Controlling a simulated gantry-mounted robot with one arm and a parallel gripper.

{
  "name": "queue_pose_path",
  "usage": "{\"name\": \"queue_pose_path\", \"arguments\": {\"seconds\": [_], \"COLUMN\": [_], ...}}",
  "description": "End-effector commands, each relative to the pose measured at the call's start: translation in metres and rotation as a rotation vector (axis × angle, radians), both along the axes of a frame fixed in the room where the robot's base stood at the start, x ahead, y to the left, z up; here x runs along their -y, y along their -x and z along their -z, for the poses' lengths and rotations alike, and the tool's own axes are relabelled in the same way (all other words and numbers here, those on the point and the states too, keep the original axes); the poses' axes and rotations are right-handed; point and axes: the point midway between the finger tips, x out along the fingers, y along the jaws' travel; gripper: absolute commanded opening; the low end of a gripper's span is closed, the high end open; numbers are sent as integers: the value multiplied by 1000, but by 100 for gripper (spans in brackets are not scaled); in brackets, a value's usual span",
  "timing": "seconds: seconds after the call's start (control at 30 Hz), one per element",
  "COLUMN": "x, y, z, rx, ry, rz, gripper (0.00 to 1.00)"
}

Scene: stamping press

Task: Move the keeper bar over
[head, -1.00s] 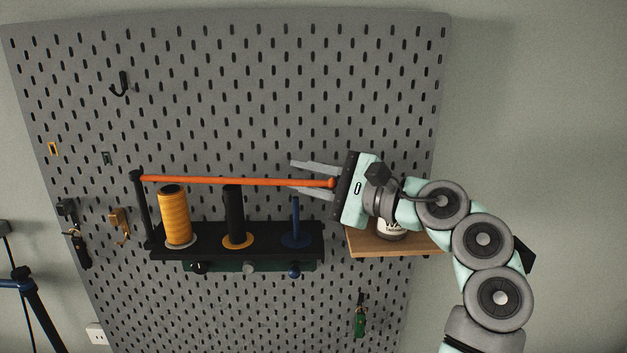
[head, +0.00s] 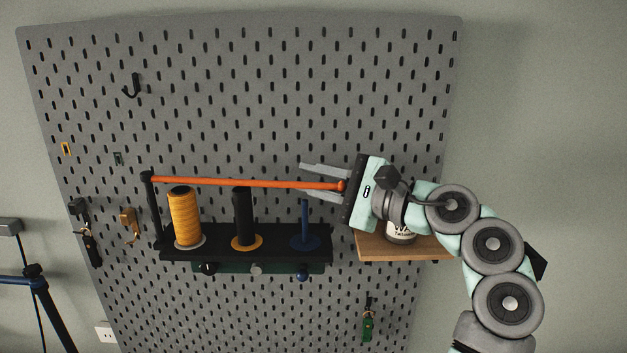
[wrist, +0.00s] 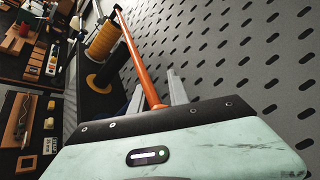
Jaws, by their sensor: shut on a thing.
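The orange keeper bar (head: 240,183) runs nearly level across the front of a black spool rack (head: 285,253). Its left end meets the top of a black post (head: 152,210); its right end, with a rounded knob, is at my gripper. My gripper (head: 305,181) comes from the right with its grey fingers on either side of the bar near that end, and is shut on it. In the wrist view the bar (wrist: 140,62) runs away from between the fingers (wrist: 153,88). The exact finger contact is hard to see.
The rack carries a yellow spool (head: 185,218), a black spool (head: 243,217) and a bare blue peg (head: 305,225). A wooden shelf (head: 385,247) with a labelled can (head: 401,232) sits below my gripper. The grey pegboard (head: 290,90) above the bar is mostly clear.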

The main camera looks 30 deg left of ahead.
Motion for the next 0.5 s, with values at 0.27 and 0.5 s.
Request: {"name": "queue_pose_path", "arguments": {"seconds": [0.27, 0.5], "x": [-9, -9], "y": [8, 8], "z": [-6, -6], "rx": [7, 8], "ry": [-7, -7], "rz": [-25, -24], "gripper": [0, 29]}}
